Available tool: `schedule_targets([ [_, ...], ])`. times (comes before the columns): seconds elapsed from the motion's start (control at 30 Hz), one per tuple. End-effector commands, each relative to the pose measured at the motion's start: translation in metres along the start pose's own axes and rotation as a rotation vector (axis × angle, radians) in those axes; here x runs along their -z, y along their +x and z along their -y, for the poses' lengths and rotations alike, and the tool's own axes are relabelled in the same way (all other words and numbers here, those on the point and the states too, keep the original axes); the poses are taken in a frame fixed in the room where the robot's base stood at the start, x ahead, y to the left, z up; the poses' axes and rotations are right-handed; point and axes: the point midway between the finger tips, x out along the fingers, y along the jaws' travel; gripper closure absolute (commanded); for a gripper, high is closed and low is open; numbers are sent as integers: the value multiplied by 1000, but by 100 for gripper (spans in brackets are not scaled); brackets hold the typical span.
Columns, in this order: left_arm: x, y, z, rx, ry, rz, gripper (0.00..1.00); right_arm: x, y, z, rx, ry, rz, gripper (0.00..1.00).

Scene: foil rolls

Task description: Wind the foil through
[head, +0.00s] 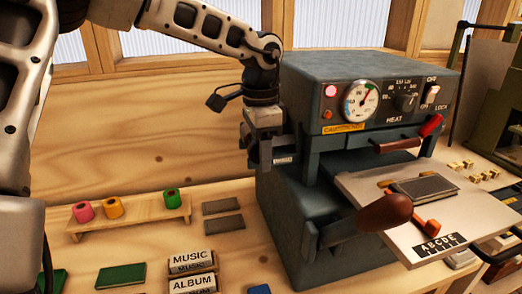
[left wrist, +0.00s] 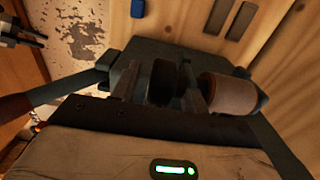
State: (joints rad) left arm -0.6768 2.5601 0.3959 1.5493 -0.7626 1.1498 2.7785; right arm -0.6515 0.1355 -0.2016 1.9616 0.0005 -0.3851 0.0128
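The grey foil stamping machine (head: 365,70) stands right of centre in the head view, with its red lamp lit. My left gripper (head: 268,152) is at the machine's left side. In the left wrist view its two fingers (left wrist: 161,88) are apart, one on either side of a dark round knob or wheel (left wrist: 163,80). Narrow gaps seem to show beside the wheel; contact cannot be made out. A brownish foil roll (left wrist: 226,92) lies just right of the fingers. Pink (head: 83,211), orange (head: 112,207) and green (head: 171,198) rolls stand on a wooden rack (head: 140,214).
The machine's pale table (head: 365,190) holds a dark block (head: 424,188) and reaches out to the right. A brown-knobbed handle (head: 385,211) juts forward. Two grey strips (head: 223,225), MUSIC and ALBUM blocks (head: 192,262) and a green book (head: 121,275) lie on the wooden bench.

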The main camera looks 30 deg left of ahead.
Motion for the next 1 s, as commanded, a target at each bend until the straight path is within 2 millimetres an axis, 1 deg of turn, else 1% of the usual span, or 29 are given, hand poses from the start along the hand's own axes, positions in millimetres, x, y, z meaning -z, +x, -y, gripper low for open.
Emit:
schedule_targets([
  [0.23, 0, 0, 0, 0, 0, -1, 56, -2, 0, 0, -1, -1, 5, 64],
  [0.37, 1, -8, 0, 2, 0, -3, 56, -4, 2, -1, -1, 0, 6, 64],
  [0.47, 1, -23, 1, 3, 0, -5, 56, -7, 4, -1, -1, 0, 6, 64],
  [0.6, 1, -55, 0, 3, 0, -6, 56, -7, 5, 0, 1, 0, 2, 64],
  [0.8, 1, -106, 0, 1, 0, -5, 56, -1, 4, 1, 4, 0, -8, 64],
  [0.9, 1, -127, 0, 1, -1, -4, 56, 1, 2, 2, 5, 0, -8, 64],
  [1.0, 0, -143, 0, 0, 0, -1, 56, 2, 0, 2, 5, -1, -6, 64],
])
